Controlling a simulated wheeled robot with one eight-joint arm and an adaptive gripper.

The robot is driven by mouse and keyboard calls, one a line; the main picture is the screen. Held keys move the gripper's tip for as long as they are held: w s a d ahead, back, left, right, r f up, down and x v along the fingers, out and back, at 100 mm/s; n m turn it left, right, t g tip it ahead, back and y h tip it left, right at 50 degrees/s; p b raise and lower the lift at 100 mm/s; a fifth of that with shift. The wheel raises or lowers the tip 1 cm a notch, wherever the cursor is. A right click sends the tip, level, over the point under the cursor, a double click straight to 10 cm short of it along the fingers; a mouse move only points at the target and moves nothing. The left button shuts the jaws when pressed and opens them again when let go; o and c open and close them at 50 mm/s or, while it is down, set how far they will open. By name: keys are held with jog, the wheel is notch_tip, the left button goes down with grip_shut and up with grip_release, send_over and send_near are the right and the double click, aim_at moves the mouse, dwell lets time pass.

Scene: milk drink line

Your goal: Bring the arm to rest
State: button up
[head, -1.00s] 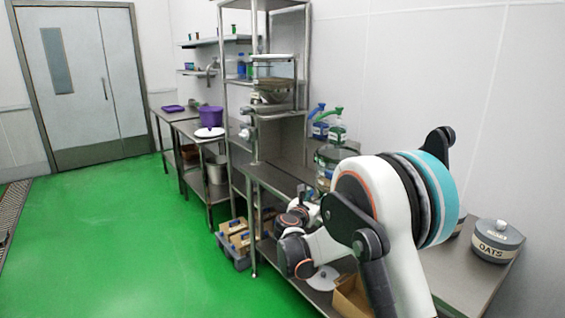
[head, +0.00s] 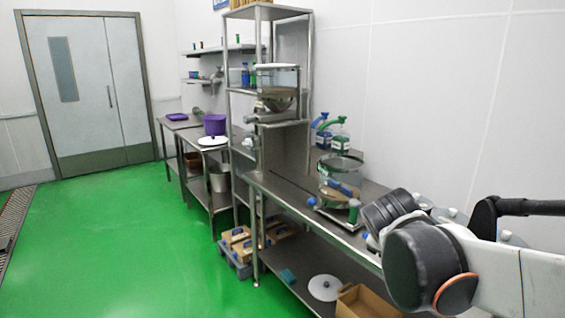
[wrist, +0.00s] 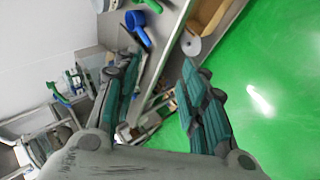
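My gripper (wrist: 160,70) shows in the wrist view with its two teal-padded fingers apart and nothing between them. Beyond the fingers, the wrist view shows the steel bench edge, the shelf below it and the green floor, tilted. In the head view my white and dark-grey arm (head: 430,262) reaches in from the right, in front of the right part of the steel bench. I cannot make out the gripper's fingers in the head view. The arm hides part of the bench and the grey-lidded jars there.
On the steel bench (head: 290,193) stand a glass container (head: 338,176) and pump bottles (head: 340,135). The lower shelf holds a white lid (head: 325,288) and a cardboard box (head: 366,303). A tall steel rack (head: 232,100) stands behind. The green floor (head: 120,250) at left is clear.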

jog(key=s+a+f+m+g+y, duration=0.1)
jog(key=s+m, duration=0.4)
jog(key=s, duration=0.5)
jog(key=s+a+f+m+y, duration=0.2)
jog(key=s+f+m, duration=0.3)
jog(key=s, duration=0.5)
jog(key=shift+s+a+g+y, duration=0.15)
jog(key=shift+a+g+y, duration=0.05)
jog(key=shift+g+y, duration=0.25)
